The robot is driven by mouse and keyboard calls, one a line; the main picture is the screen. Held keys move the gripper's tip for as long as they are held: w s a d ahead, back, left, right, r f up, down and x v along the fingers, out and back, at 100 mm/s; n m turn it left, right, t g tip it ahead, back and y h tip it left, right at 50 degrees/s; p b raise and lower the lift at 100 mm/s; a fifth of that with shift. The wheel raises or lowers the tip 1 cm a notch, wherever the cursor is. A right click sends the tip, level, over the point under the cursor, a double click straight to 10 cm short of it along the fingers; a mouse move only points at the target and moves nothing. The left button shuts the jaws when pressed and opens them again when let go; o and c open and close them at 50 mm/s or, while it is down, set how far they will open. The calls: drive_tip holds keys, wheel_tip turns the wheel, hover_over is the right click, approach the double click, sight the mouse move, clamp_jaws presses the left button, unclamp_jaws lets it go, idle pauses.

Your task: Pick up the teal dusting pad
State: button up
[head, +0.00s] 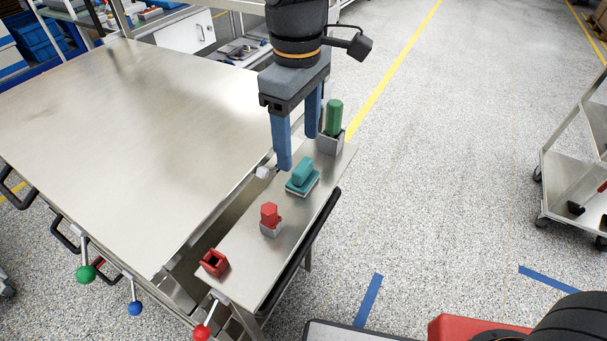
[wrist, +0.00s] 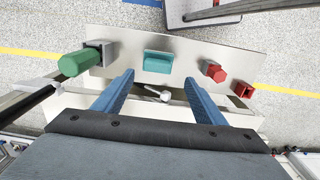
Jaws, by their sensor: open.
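The teal dusting pad (head: 302,174) sits on a pale base on the narrow metal shelf (head: 243,258). It has a raised teal grip block on top. In the wrist view the teal pad (wrist: 158,62) lies ahead of the fingertips, near the middle between them. My gripper (head: 298,152) is open, its two blue fingers pointing down above the shelf, with nothing between them. In the head view the fingers are behind and above the pad, apart from it. The gripper also shows in the wrist view (wrist: 157,80).
A green cylinder (head: 334,117) stands in a grey holder behind the pad. A red hexagonal knob (head: 269,213) and an open red box (head: 213,263) stand in front. A small white piece (head: 263,172) is beside the shelf. The large metal tabletop (head: 120,140) is clear.

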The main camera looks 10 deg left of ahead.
sight(302, 165)
drive_tip(key=shift+w+d+f+p, duration=0.15)
drive_tip(key=shift+f+p, duration=0.4)
drive_tip(key=shift+f, duration=1.25)
drive_tip(key=shift+d+f+p, duration=0.15)
drive_tip(key=shift+f+p, duration=0.4)
drive_tip(key=shift+f, duration=1.2)
drive_tip(key=shift+c, duration=0.2)
drive_tip(key=c, duration=1.1)
